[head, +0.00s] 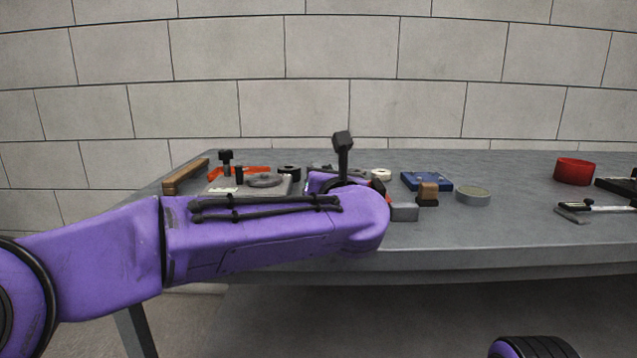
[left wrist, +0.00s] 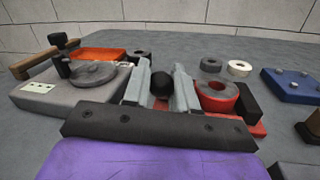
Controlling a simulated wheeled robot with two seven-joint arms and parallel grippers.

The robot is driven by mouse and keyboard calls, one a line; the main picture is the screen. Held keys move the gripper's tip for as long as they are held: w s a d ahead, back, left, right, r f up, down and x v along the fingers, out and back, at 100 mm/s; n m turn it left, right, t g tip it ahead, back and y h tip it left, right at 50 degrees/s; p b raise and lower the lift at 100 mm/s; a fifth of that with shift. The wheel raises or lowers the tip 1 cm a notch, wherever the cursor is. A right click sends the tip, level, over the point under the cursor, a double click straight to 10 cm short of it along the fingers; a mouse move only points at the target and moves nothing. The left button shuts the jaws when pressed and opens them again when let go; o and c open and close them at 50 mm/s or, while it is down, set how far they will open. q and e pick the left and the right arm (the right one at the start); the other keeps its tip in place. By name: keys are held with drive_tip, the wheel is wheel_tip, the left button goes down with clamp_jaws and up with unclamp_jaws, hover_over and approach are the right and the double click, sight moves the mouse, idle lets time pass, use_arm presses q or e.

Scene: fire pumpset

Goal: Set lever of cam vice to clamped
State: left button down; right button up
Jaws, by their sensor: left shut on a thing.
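My left gripper (left wrist: 161,74) shows in the left wrist view with its two grey fingers on either side of a round black knob (left wrist: 162,84), shut on it. The knob looks like the end of the cam vice's lever; the rest of the lever is hidden behind the gripper. Just right of the fingers is a red base with a red ring (left wrist: 217,97) and a black block, apparently the cam vice. In the head view my purple left arm covers most of this area, and the fingers are hidden. My right gripper is not in view.
Left of the gripper is a grey plate (left wrist: 45,97) with a round disc, and an orange-red tray (left wrist: 98,54) behind. A blue block (head: 427,181), a round grey tin (head: 472,195) and a red cylinder (head: 574,171) stand to the right.

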use_arm(q)
drive_tip(key=shift+d+f, duration=0.1)
drive_tip(key=shift+f, duration=0.15)
drive_tip(key=c, duration=0.9)
unclamp_jaws()
drive_tip(key=shift+r, duration=0.15)
drive_tip(key=shift+r, duration=0.1)
wheel_tip(320, 180, up, 3)
drive_tip(key=shift+f+p, duration=0.2)
drive_tip(key=shift+p, duration=0.45)
drive_tip(key=s+r+p, duration=0.1)
drive_tip(key=s+r, duration=0.2)
drive_tip(key=s, duration=0.1)
drive_tip(key=s+r, duration=0.3)
drive_tip(key=s, duration=0.2)
drive_tip(key=s+r+p, duration=0.1)
drive_tip(key=s+r, duration=0.3)
drive_tip(key=s, duration=0.1)
drive_tip(key=shift+s+r+p, duration=0.1)
drive_tip(key=shift+p, duration=0.25)
